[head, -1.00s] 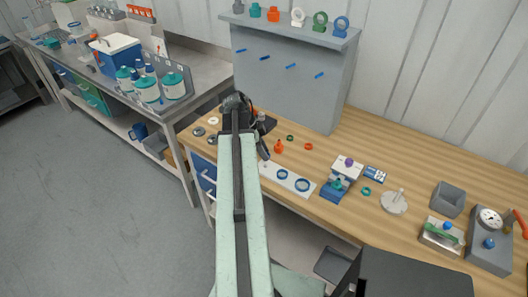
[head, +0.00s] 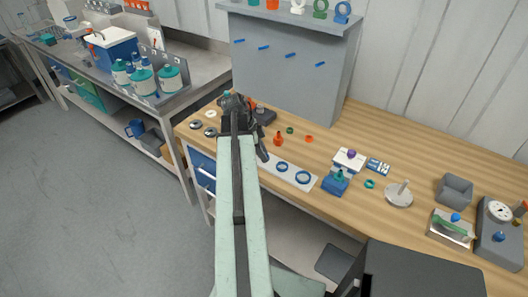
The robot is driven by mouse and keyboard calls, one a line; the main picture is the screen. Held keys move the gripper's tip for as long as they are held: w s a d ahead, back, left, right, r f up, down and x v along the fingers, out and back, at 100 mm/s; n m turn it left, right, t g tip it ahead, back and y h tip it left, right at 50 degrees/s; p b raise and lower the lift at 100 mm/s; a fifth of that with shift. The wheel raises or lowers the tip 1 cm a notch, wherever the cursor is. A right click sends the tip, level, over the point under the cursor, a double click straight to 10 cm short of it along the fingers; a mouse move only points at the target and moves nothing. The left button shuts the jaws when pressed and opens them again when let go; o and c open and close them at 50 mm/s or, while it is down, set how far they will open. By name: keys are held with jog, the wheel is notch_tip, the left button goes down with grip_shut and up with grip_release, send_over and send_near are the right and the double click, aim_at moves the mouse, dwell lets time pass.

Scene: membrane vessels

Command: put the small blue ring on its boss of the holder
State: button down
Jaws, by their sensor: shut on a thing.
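The holder is a pale flat plate (head: 292,174) at the front edge of the wooden bench. Two blue rings lie on it, a smaller one (head: 282,167) and a larger one (head: 303,177). My gripper (head: 264,156) points down at the left end of the plate, in line with its row of rings. Its jaws are small and dark here. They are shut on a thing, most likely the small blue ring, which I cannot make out. The left end of the plate and any boss there are hidden behind my gripper. I cannot tell whether the held thing touches the plate.
An orange bottle-like piece (head: 278,139), a dark green ring (head: 290,130) and an orange ring (head: 309,139) lie behind the plate. A blue block (head: 335,184) stands to its right. A grey upright panel (head: 290,70) with blue pegs rises behind.

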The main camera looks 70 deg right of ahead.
jog(key=c, duration=1)
grip_release()
jog(key=p+v, duration=0.7)
jog(key=shift+w+r, duration=0.2)
jog(key=shift+r, duration=0.15)
